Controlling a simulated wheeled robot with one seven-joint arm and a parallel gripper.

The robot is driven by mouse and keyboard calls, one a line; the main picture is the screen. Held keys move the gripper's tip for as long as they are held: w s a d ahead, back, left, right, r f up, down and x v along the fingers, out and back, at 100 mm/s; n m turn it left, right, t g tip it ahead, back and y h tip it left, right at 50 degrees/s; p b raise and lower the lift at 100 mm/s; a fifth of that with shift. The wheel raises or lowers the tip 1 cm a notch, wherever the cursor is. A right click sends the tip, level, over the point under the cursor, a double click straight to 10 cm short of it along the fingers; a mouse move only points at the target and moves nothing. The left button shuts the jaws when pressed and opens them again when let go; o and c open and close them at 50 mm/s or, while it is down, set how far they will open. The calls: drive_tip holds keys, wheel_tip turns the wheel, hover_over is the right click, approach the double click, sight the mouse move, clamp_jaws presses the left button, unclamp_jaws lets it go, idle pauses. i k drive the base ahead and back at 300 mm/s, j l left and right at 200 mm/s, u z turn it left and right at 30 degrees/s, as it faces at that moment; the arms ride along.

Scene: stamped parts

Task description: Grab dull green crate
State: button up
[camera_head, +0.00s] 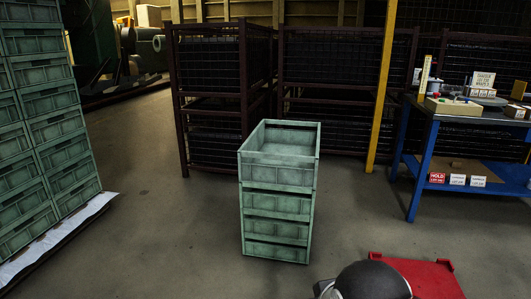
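A stack of several dull green crates (279,172) stands on the floor in the middle of the head view. The top crate is open and looks empty, with its front wall facing me. More green crates (55,130) are piled in a tall stack at the left edge, on a pale base. My gripper is not in view. A dark rounded shape with a light edge at the bottom, right of centre, may be part of my own body; it is apart from the green crates in the picture.
A red flat object (425,277) lies at the bottom right. A blue workbench (425,150) with small boxes and signs stands at the right. A yellow post (382,90) and dark mesh cages (222,85) stand behind the middle stack. Floor is clear left of that stack.

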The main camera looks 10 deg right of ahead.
sight(270, 156)
drive_tip(key=i+j, duration=0.75)
drive_tip(key=i+l, duration=0.25)
drive_tip(key=i, duration=0.2)
drive_tip(key=i+l, duration=0.55)
drive_tip(key=i, duration=0.3)
drive_tip(key=i+l, duration=0.2)
drive_tip(key=l, duration=0.15)
drive_tip(key=i+l, duration=0.2)
drive_tip(key=l, duration=0.15)
